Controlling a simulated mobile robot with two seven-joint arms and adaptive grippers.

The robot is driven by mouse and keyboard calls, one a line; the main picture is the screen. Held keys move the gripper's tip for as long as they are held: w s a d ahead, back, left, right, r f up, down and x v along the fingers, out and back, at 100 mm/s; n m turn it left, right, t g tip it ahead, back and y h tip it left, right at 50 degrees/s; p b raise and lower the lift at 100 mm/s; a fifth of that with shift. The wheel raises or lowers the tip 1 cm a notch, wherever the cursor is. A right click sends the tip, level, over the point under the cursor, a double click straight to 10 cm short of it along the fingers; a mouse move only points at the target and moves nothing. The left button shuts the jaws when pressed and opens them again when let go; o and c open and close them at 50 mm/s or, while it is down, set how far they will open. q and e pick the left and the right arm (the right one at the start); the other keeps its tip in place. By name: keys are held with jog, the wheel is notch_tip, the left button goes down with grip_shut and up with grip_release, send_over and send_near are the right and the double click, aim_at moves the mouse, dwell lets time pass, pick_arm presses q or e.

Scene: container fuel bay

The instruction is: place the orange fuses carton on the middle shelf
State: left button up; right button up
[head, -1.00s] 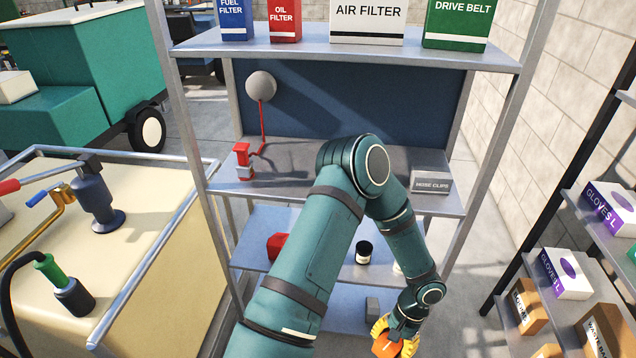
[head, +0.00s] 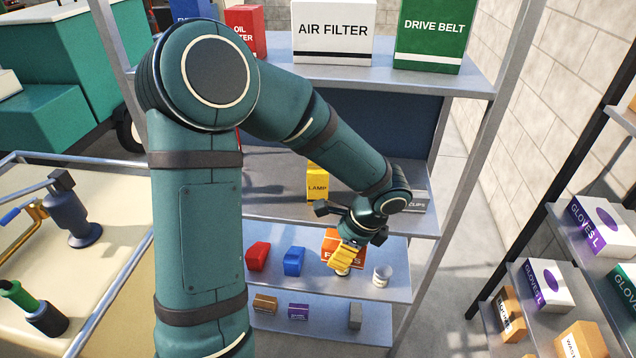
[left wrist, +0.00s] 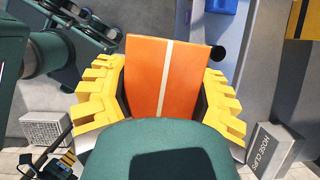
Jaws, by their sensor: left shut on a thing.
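The orange fuses carton (head: 333,240) shows in the head view, partly hidden by my left gripper (head: 346,260). In the left wrist view the carton (left wrist: 165,78), with a pale stripe, is between the yellow fingers of my left gripper (left wrist: 165,95), which is shut on it. In the head view they appear against the shelf with the red and blue bins; I cannot tell whether the carton touches a shelf. The shelf board above (head: 270,206) holds a yellow lamp box (head: 318,184) and the grey hose clips box (head: 417,203). My right gripper is not in view.
Large boxes, including the air filter box (head: 333,30), fill the top shelf. A rack (head: 515,335) stands at the right.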

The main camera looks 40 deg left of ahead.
pick_arm(q)
send_over(346, 206)
jog(key=s+d, duration=0.1)
jog(key=s, duration=0.1)
jog(key=shift+s+d+p, duration=0.1)
jog(key=shift+d+p, duration=0.05)
jog(key=shift+p, duration=0.3)
notch_tip(346, 206, down, 2)
jog(key=shift+f, duration=0.25)
notch_tip(346, 206, down, 4)
jog(key=shift+f+b, duration=0.1)
jog(key=shift+b, duration=0.3)
jog(key=shift+f, duration=0.15)
jog(key=shift+f, duration=0.1)
jog(key=o, duration=1.3)
